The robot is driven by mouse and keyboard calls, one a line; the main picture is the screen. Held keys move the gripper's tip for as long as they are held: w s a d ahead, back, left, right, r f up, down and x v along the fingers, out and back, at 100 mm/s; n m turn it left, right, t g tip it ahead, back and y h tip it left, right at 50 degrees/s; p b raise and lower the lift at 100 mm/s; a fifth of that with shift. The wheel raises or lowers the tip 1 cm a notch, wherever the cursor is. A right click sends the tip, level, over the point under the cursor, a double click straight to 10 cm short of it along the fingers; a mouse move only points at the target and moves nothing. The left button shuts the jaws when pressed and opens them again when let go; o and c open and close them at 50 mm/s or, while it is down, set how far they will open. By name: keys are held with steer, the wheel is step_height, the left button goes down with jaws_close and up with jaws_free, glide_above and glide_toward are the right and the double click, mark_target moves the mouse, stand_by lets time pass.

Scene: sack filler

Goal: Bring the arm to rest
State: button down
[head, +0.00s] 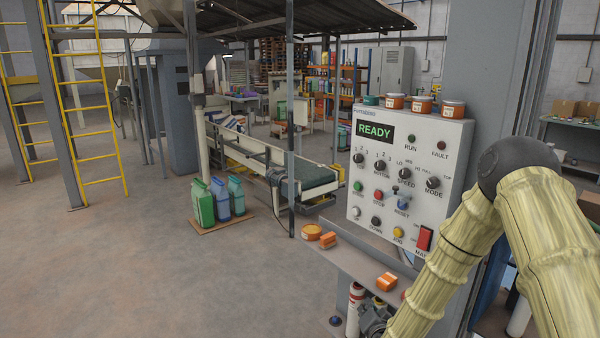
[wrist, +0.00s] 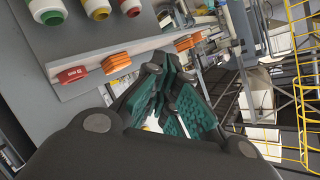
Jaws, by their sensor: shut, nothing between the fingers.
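My gripper (wrist: 165,85) shows in the wrist view with its green ribbed fingers drawn together and nothing between them. In the head view my arm, in a pale yellow-green sleeve, bends at a dark elbow at the right and runs down out of the picture. The gripper itself is outside the head view. The control panel (head: 408,165) stands left of my elbow, with its display reading READY. In the wrist view the fingers lie in front of a shelf edge (wrist: 150,45) and apart from the orange things on it, as far as I can tell.
Orange jars (head: 453,109) stand on top of the panel. Colored jugs (head: 220,200) stand near the conveyor (head: 310,180). The floor at left is clear.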

steer(key=s+f+n+g, duration=0.2)
steer(key=s+f+g, duration=0.2)
steer(key=s+f, duration=0.65)
steer(key=s+f+n+g, duration=0.25)
steer(key=s+f, duration=0.55)
steer(key=s, duration=0.5)
steer(key=s+d+f+n+g, duration=0.1)
steer(key=s+g, duration=0.3)
steer(key=s, duration=0.9)
steer(key=s+d+f+n+g+b, duration=0.1)
steer(key=s+f+n+g, duration=0.1)
steer(key=s, duration=1.1)
steer(key=shift+d+f+g, duration=0.2)
steer(key=shift+f+g, duration=0.45)
steer(key=shift+g, duration=0.2)
